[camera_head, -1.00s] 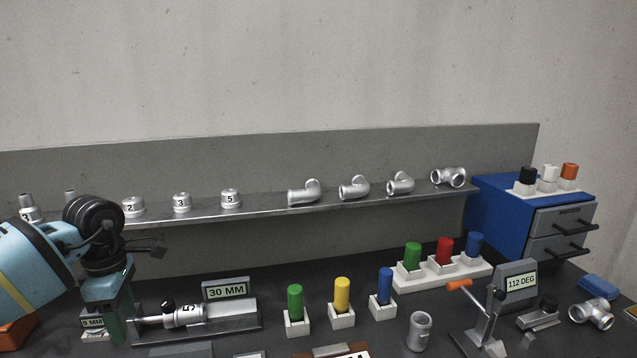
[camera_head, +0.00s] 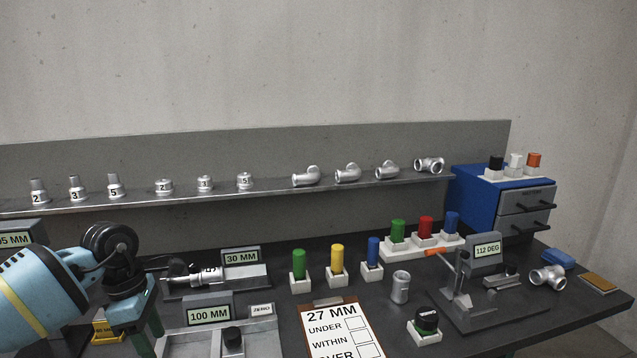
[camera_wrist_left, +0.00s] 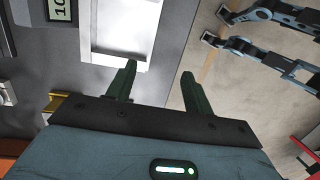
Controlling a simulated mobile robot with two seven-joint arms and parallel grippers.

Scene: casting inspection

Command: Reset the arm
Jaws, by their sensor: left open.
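My left gripper (camera_head: 147,338) is low at the left of the head view, in front of the bench's left part. Its two dark green fingers stand apart in the left wrist view (camera_wrist_left: 158,88), with nothing between them. They are beside the white-grey plate of the 100 MM gauge (camera_head: 208,312), which also shows in the left wrist view (camera_wrist_left: 115,28). My right gripper does not show clearly in either view.
Behind the left gripper, the 30 MM gauge (camera_head: 240,268) holds a silver casting (camera_head: 192,275). A clipboard (camera_head: 341,335), coloured plugs and the 112 DEG gauge (camera_head: 478,290) stand to the right. A shelf (camera_head: 270,190) of castings runs along the back.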

